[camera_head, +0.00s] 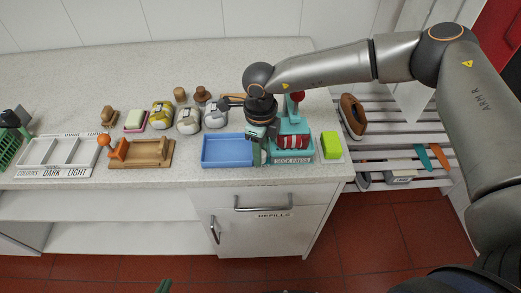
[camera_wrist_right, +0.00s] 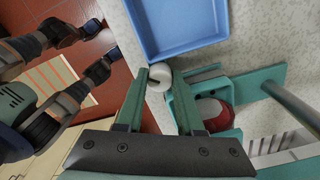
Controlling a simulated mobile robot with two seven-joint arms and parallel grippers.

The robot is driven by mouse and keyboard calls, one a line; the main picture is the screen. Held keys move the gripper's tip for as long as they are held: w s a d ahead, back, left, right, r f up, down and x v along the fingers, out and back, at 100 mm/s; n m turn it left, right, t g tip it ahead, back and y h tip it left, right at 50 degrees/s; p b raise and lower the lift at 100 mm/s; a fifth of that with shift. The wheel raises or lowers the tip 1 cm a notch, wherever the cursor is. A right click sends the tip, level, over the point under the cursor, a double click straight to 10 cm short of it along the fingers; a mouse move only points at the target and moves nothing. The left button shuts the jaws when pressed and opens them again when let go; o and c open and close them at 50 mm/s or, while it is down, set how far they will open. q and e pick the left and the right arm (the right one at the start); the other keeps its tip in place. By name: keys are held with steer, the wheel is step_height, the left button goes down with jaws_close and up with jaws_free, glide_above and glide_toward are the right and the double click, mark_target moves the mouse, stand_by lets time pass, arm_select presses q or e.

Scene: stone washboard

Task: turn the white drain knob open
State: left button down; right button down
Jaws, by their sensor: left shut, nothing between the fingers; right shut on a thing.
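The white drain knob (camera_wrist_right: 159,76) is a small round knob with a dark slot, seen in the right wrist view. It sits by the teal sock press (camera_head: 290,155), close to the blue tray's corner. My right gripper (camera_wrist_right: 160,78) is shut on the knob, with one teal finger on each side. In the head view this gripper (camera_head: 262,148) reaches down at the left of the press and hides the knob. Only the teal tip of my left gripper (camera_head: 163,286) shows at the bottom edge of the head view, away from the counter.
The blue tray (camera_head: 228,150) lies just left of the press. A red-and-white roll (camera_head: 292,142) sits in the press. A green sponge (camera_head: 331,145) is at the right. A slatted rack (camera_head: 390,130) is beyond the counter's right edge.

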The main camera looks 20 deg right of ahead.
steer(key=n+b, duration=0.2)
steer(key=n, duration=0.1)
steer(key=shift+f, duration=0.1)
steer(key=n+b, duration=0.2)
steer(key=n, duration=0.1)
steer(key=shift+n, duration=0.3)
steer(key=shift+w+n+b, duration=0.1)
steer(key=shift+n+b, duration=0.2)
steer(key=shift+b, duration=0.05)
steer(key=shift+r, duration=0.2)
steer(key=c, duration=0.8)
jaws_free()
step_height(320, 180, up, 13)
steer(key=shift+f+b, duration=0.2)
steer(key=shift+b, duration=0.45)
